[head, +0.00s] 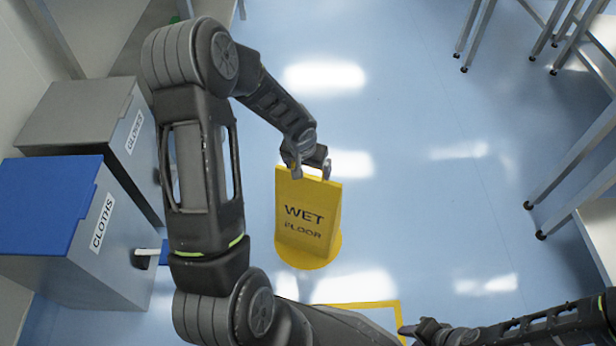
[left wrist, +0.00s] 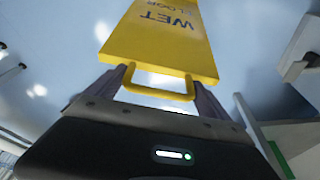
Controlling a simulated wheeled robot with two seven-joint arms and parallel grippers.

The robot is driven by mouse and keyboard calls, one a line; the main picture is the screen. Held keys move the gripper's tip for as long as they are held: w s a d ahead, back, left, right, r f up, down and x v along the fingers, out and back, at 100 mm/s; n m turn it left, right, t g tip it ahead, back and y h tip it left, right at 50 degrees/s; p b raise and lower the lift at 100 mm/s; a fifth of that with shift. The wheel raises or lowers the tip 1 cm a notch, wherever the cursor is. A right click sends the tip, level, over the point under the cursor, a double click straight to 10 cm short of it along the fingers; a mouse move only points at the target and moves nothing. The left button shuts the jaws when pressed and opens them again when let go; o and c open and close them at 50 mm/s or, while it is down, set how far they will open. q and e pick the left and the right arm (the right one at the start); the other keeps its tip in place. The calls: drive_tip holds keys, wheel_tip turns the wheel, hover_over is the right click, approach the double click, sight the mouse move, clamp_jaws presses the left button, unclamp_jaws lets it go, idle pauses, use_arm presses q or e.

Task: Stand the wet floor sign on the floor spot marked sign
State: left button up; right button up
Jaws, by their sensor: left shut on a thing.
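The yellow wet floor sign (head: 308,210) is near the middle of the head view, with its lettering facing up toward me and a rounded base at its lower end. My left gripper (head: 311,172) is at its top end. In the left wrist view the sign (left wrist: 160,45) extends away from the gripper, and its handle bar lies between the fingers, which are shut on it. I cannot tell whether the base touches the floor. A yellow outline (head: 399,306) on the floor is partly hidden by my arm; no label on it shows. My right gripper (head: 425,328) is at the bottom, jaws unclear.
A grey bin labelled gloves (head: 75,110) and a blue-lidded bin labelled cloths (head: 50,205) stand at the left. Metal table legs (head: 575,150) are at the right. The blue floor (head: 420,200) between the sign and the tables is clear.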

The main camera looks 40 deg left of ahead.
sight(308, 176)
use_arm(q)
drive_tip(key=shift+f+b, duration=0.8)
drive_tip(key=shift+f, duration=1.15)
drive_tip(key=o, duration=1.8)
drive_tip(key=shift+r, duration=0.4)
drive_tip(key=p+v, duration=0.4)
drive_tip(key=v, duration=0.7)
drive_tip(key=shift+s+r, duration=0.15)
drive_tip(key=shift+r, duration=0.05)
